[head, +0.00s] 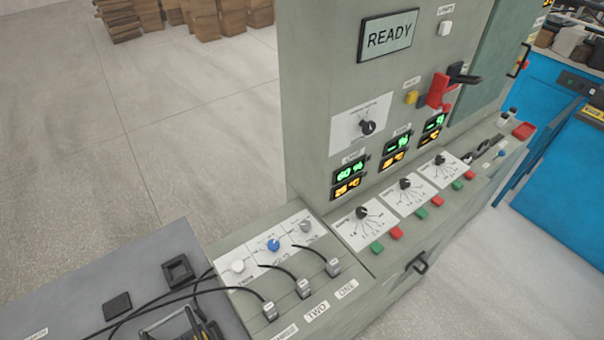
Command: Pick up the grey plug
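On the sloped panel, a grey round piece (305,227) sits at the right end of a row on a white label plate. A blue one (273,245) and a white one (238,266) sit to its left. In front of them are three grey block-shaped connectors with black cables: a right one (333,267), a middle one (303,288) and a left one (270,310). I cannot tell which of these grey pieces is the named plug. Neither of my grippers can be made out, and no gripper touches these pieces.
A tall grey cabinet with a READY screen (389,36) rises behind the panel. Dials, buttons and a drawer handle (416,264) lie to the right. Cables cross the grey bench (75,285) at left. A dark framed object (180,326), unclear, is cut by the bottom edge.

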